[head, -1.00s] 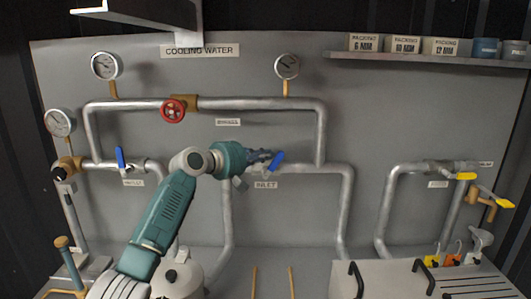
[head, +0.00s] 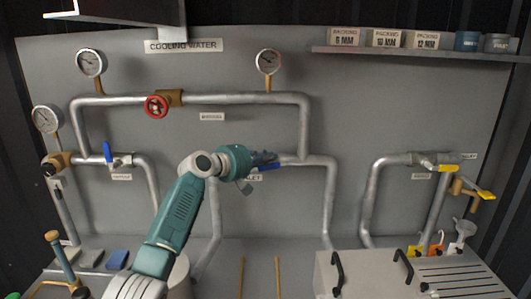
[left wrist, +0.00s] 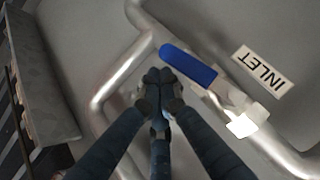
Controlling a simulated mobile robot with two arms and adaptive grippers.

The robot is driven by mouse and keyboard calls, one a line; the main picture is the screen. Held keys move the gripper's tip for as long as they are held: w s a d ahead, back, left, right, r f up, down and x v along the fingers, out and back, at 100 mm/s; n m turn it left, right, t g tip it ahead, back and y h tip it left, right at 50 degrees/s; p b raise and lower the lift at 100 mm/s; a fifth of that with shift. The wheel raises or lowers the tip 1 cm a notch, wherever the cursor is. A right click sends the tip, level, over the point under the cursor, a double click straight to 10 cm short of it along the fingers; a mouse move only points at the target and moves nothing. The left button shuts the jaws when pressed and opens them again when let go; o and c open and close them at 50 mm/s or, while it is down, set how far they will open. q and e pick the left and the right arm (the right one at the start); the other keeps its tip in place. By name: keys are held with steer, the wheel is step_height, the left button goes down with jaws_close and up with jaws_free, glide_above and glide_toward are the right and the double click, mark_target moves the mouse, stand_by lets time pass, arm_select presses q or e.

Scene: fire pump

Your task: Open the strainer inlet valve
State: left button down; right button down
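The inlet valve has a blue lever (head: 268,167) at the middle of the lower pipe, near the INLET label, which is partly covered. The lever lies nearly along the pipe. In the left wrist view the blue lever (left wrist: 188,65) points from the silver valve body (left wrist: 240,112) toward my gripper. My left gripper (head: 272,157) is at the lever in the head view. In the left wrist view its fingers (left wrist: 158,76) are together, with nothing seen between them, just beside the lever's free end. I cannot tell whether they touch it. My right gripper is not in view.
A red handwheel (head: 156,106) sits on the upper pipe. Yellow levers (head: 447,168) are at the right. A grey box (head: 370,275) with black handles stands at the front right. A shelf (head: 420,53) runs along the upper right.

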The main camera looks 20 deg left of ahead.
arm_select(q)
steer(key=shift+d+f+m+g+y, duration=0.2)
steer(key=shift+m+g+y, duration=0.1)
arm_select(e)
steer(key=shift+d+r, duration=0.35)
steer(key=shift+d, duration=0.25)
arm_select(q)
steer(key=shift+p, duration=0.3)
